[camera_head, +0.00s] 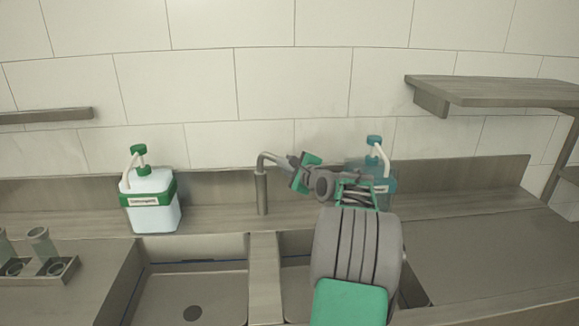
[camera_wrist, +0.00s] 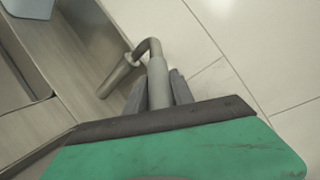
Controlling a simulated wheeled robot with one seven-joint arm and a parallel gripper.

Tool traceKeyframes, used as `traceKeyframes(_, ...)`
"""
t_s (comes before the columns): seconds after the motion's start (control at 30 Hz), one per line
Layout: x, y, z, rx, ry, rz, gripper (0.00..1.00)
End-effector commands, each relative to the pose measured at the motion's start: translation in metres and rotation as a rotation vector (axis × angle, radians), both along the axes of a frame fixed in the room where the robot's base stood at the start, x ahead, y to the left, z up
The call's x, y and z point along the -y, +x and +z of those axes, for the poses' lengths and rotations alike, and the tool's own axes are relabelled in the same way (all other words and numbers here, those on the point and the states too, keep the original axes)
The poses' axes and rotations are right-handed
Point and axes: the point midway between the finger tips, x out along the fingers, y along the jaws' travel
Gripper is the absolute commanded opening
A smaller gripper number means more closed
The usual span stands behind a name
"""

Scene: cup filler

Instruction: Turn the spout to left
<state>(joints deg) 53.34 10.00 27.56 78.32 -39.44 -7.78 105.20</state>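The grey metal spout (camera_head: 262,188) rises from the ledge behind the sinks, bends at its top and points to the right in the head view. My gripper (camera_head: 294,162) is at the outer end of the spout. In the wrist view the spout's tube (camera_wrist: 157,84) runs between the two dark fingers of my gripper (camera_wrist: 158,88). A finger lies close against each side of it, and the gripper looks shut on it. My arm hides part of the right basin.
A white bottle with a green band (camera_head: 150,205) stands left of the spout. A teal-topped bottle (camera_head: 374,150) stands behind my arm. The left basin (camera_head: 190,285) is empty. A cup rack (camera_head: 45,272) is at far left; a shelf (camera_head: 490,92) juts out upper right.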

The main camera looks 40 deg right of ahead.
Motion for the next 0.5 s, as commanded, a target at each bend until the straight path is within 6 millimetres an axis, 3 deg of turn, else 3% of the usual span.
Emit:
traceKeyframes(0.33,-0.0001,-0.0001,-0.0001,0.0,0.0,0.0,0.0)
traceKeyframes(0.5,-0.0001,-0.0001,-0.0001,0.0,0.0,0.0,0.0)
